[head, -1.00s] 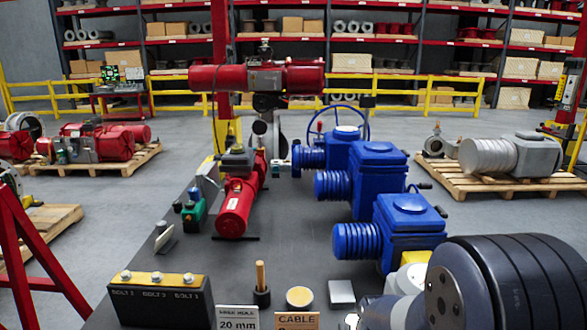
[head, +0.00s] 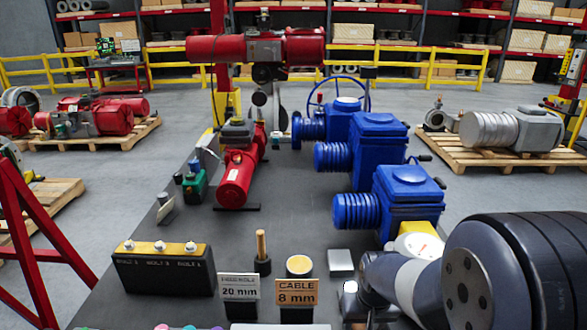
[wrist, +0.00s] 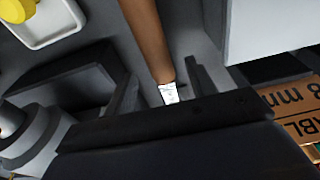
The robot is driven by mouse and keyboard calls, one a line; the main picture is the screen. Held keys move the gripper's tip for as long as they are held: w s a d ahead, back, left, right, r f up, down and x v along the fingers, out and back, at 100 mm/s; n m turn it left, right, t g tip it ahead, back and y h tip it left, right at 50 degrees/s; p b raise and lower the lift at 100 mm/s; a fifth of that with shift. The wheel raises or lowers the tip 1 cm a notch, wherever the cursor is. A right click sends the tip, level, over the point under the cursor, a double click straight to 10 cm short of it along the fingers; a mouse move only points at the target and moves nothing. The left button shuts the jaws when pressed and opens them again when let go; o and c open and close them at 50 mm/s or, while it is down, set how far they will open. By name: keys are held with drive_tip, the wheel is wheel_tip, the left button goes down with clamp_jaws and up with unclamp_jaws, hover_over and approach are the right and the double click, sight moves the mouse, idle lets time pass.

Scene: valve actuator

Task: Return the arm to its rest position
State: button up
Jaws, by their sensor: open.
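My arm (head: 510,270) reaches in from the lower right of the head view, over the near right of the dark bench (head: 290,215). My gripper (wrist: 160,86) shows in the wrist view with its two dark fingers apart. A brown rod with a pale tip (wrist: 150,45) appears between or beyond the fingers; I cannot tell whether it touches them. In the head view the fingers cannot be made out clearly.
Blue actuators (head: 365,155) stand close beyond my arm. A wooden-handled tool (head: 261,245), signs (head: 296,292) and a black bolt block (head: 163,269) stand at the near side. A red actuator (head: 238,180) lies further back. Bare bench shows mid-left.

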drive_tip(key=f, duration=0.4)
drive_tip(key=shift+w+f, duration=0.15)
drive_tip(key=shift+w, duration=0.15)
wheel_tip(320, 180, up, 3)
drive_tip(key=shift+w+f+p, duration=0.1)
drive_tip(key=shift+f+p, duration=0.05)
drive_tip(key=shift+p, duration=0.95)
drive_tip(key=shift+r+p, duration=0.2)
drive_tip(key=shift+p, duration=0.25)
wheel_tip(320, 180, up, 6)
drive_tip(key=p, duration=0.4)
drive_tip(key=shift+f+p, duration=0.25)
drive_tip(key=shift+p, duration=0.1)
drive_tip(key=shift+f, duration=0.15)
